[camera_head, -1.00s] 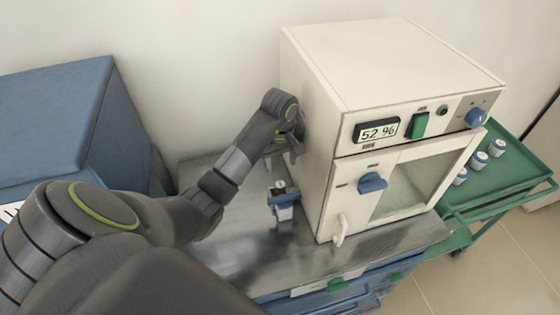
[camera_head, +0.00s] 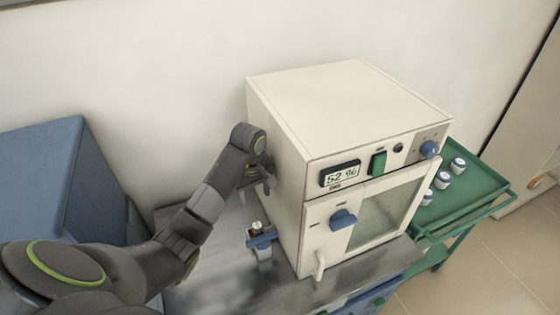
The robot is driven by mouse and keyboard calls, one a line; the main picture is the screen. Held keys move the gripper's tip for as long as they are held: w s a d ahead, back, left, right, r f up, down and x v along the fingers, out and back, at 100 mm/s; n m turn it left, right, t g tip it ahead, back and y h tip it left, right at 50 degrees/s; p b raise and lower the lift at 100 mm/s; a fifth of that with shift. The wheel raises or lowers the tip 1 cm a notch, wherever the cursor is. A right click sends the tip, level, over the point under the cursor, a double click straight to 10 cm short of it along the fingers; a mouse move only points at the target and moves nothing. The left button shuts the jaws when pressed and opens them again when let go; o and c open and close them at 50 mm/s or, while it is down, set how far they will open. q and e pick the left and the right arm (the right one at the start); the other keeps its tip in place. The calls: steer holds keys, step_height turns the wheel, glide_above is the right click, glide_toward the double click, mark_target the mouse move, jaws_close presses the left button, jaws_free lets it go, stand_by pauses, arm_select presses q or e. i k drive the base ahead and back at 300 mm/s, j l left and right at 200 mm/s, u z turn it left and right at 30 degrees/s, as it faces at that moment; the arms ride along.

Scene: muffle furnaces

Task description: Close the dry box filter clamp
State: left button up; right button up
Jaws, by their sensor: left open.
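The dry box (camera_head: 345,130) is a cream cabinet with a display reading about 52 %, a green switch, blue knobs and a glass window. It stands on a metal bench top. A small fixture with a blue bar (camera_head: 262,240) and a pale, dark-topped part sits beside its left side; I take it for the filter clamp, but cannot tell its state. My left gripper (camera_head: 266,182) is at the box's left side, above and behind the blue bar and apart from it. Its fingers point down and look open and empty. My right gripper is not in view.
A green cart (camera_head: 470,205) with several white, blue-banded jars stands to the right. A large blue cabinet (camera_head: 60,185) is at the left. The metal bench top (camera_head: 210,270) is mostly bare left of the box. A white handle (camera_head: 319,265) sticks out at the box's front.

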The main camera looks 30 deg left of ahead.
mark_target(261, 242)
steer(key=k+l, duration=0.75)
steer(key=k, duration=0.1)
